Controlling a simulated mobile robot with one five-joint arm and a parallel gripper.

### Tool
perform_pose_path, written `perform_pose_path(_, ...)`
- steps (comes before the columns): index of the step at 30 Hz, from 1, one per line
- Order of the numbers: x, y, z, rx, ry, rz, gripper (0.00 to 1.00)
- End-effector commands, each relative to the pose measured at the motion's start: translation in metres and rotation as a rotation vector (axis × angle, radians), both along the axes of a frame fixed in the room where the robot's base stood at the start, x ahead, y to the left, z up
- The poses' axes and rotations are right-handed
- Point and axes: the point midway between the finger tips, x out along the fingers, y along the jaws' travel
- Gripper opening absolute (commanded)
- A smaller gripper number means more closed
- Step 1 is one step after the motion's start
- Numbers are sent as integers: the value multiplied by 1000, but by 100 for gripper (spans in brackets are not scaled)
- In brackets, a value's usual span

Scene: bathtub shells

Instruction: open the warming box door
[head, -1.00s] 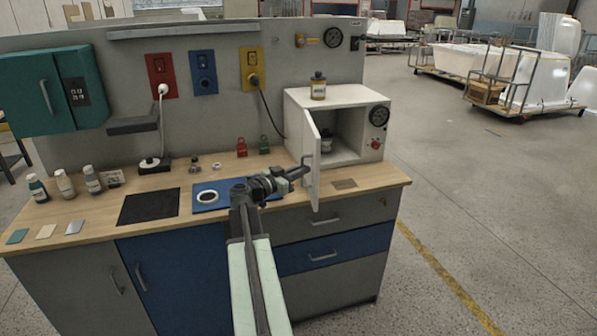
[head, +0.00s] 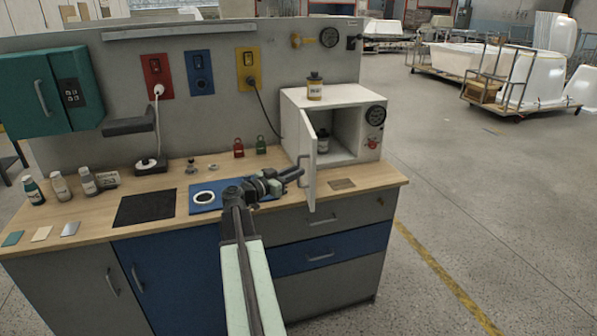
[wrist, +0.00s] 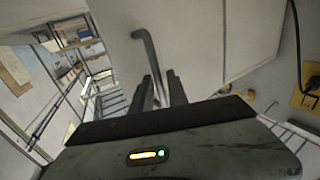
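The warming box (head: 345,99) is a white box on the right end of the bench. Its white door (head: 308,172) stands swung well out toward me, so the dark inside shows. My gripper (head: 299,174) is at the door's handle, on the door's left-hand face in the head view. In the wrist view the bent grey handle (wrist: 147,46) runs down between the two dark fingers of my gripper (wrist: 162,90), which look closed around it. The handle's lower end is hidden behind the gripper body. The door panel (wrist: 190,45) fills the middle of the wrist view.
A bottle (head: 315,88) stands on top of the box; another bottle (head: 323,140) is inside. A blue mat with a white ring (head: 204,198) lies left of my gripper. Red (head: 238,148) and green (head: 261,145) padlock-like items stand behind. Floor right of the bench is clear.

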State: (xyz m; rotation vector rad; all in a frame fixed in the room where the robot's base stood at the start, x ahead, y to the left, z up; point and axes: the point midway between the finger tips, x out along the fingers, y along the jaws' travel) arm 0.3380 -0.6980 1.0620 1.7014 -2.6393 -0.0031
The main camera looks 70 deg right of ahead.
Motion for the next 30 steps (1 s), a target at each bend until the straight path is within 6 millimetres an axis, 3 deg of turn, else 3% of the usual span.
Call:
perform_pose_path(3, 10, 25, 0, 0, 0, 3, 20)
perform_pose_path(9, 22, 51, 0, -1, 0, 1, 20)
perform_pose_path(26, 25, 55, 0, -1, 0, 0, 20)
perform_pose_path(28, 36, 61, 2, -1, 0, 17, 20)
perform_pose_path(30, 63, 75, 5, -1, 0, 61, 20)
